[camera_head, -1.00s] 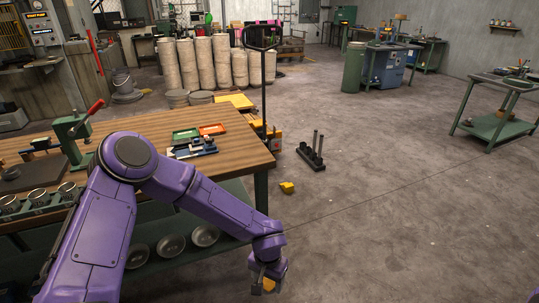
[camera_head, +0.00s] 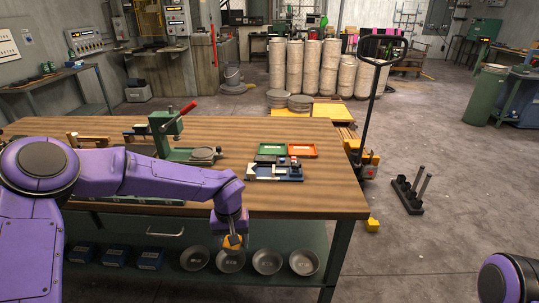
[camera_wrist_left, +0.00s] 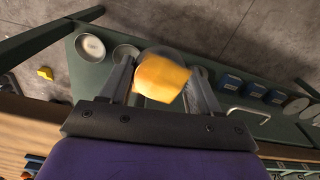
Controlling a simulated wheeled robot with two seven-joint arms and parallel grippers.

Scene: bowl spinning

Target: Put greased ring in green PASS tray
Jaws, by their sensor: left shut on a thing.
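The green tray (camera_head: 272,149) lies on the wooden table beside an orange-red tray (camera_head: 302,150). No lettering on it is readable. My left gripper (camera_head: 233,240) hangs in front of the table's front edge, before the lower shelf, and is shut on a yellow-orange block-like piece (camera_head: 233,241). In the left wrist view this yellow-orange piece (camera_wrist_left: 160,78) sits between both fingers. I cannot make out a greased ring in the current views. My right gripper is out of view; only a purple part of my right arm shows at lower right.
A green press (camera_head: 166,130) with a red lever and a blue-grey fixture (camera_head: 275,171) stand on the wooden table (camera_head: 325,195). Several bowls (camera_head: 267,262) and blue boxes (camera_head: 115,257) are on the lower shelf. A yellow piece (camera_head: 372,225) lies on the floor right of the table.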

